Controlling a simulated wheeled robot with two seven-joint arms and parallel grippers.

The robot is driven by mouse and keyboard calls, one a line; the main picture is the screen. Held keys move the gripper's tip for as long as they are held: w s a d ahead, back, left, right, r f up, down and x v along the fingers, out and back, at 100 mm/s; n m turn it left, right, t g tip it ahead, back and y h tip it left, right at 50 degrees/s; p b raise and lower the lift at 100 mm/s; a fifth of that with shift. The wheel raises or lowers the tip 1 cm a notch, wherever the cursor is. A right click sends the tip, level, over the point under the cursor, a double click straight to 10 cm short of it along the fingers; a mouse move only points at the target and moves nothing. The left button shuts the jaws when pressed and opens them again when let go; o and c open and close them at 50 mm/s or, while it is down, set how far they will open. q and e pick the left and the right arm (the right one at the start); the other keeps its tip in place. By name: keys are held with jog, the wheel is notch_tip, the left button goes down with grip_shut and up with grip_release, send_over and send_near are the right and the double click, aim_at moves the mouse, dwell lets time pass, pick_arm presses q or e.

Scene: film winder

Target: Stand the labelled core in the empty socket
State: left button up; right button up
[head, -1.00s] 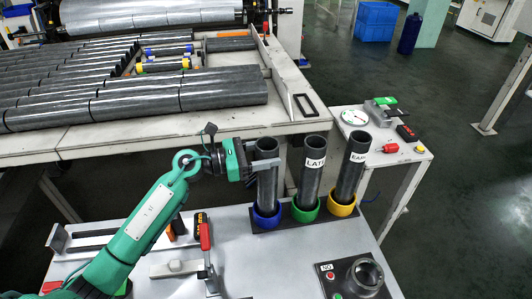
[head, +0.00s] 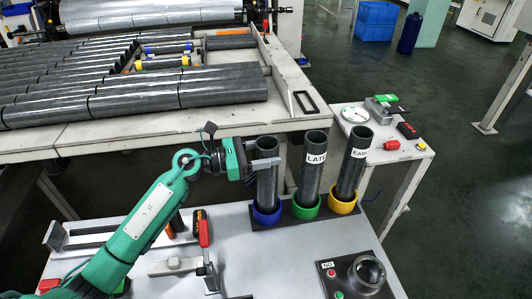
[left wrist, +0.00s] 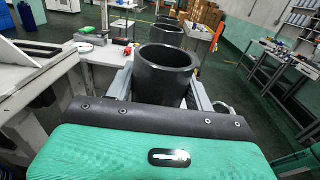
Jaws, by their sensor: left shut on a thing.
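My left gripper (head: 262,162) is shut around the upper part of a dark grey tubular core (head: 267,187). This core stands upright with its lower end in the blue ring socket (head: 265,215); I see no label on its visible side. In the left wrist view the open top of the held core (left wrist: 165,75) shows between the two fingers. A core labelled LATE (head: 311,175) stands in the green socket (head: 305,208). A core with a partly readable label, EAR (head: 352,170), stands in the yellow socket (head: 342,203). My right gripper is not in view.
A black round fitting with a dark opening (head: 367,273) sits at the front right beside a sign and buttons. A red-handled clamp (head: 204,235) stands left of the sockets. Behind is a bench of long grey rolls (head: 170,95). A small side table (head: 405,152) holds tools.

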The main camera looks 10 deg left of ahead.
pick_arm(q)
jog(key=shift+f, duration=0.1)
jog(key=o, duration=1.2)
jog(key=shift+a+f, duration=0.1)
jog(key=shift+s+a+f, duration=0.1)
jog(key=shift+s+a, duration=0.05)
jog(key=shift+a, duration=0.15)
jog(key=b+v, duration=0.5)
jog(key=v, duration=0.8)
jog(key=shift+s+b, duration=0.1)
jog(key=shift+b, duration=0.3)
